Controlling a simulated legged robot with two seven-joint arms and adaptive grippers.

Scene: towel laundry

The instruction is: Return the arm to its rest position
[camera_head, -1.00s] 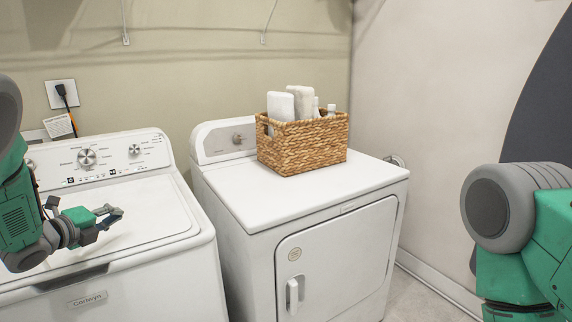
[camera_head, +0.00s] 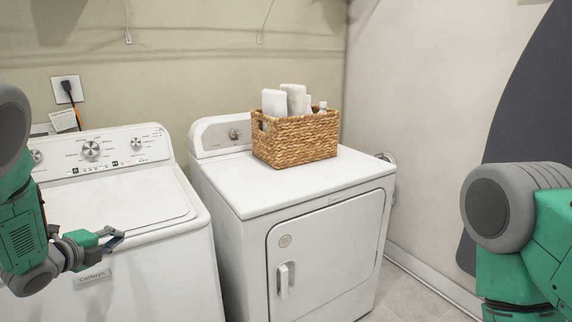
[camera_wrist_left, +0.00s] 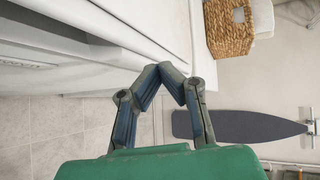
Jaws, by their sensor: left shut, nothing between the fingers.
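My left gripper (camera_head: 118,236) comes in from the left and is in front of the front edge of the white washer (camera_head: 120,205) in the head view. Its fingers are shut with nothing between them. In the left wrist view the gripper's fingertips (camera_wrist_left: 172,72) meet in front of a white appliance edge and tiled floor. My left arm (camera_head: 20,230) is bent at the left edge of the head view. My right arm (camera_head: 520,235) shows at the right edge, and its gripper is out of view.
A white dryer (camera_head: 270,192) stands right of the washer. A wicker basket (camera_head: 300,143) with white towels (camera_head: 275,103) and bottles sits on it. A dark ironing board (camera_wrist_left: 235,126) is by the wall. Tiled floor (camera_head: 405,295) is clear right of the dryer.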

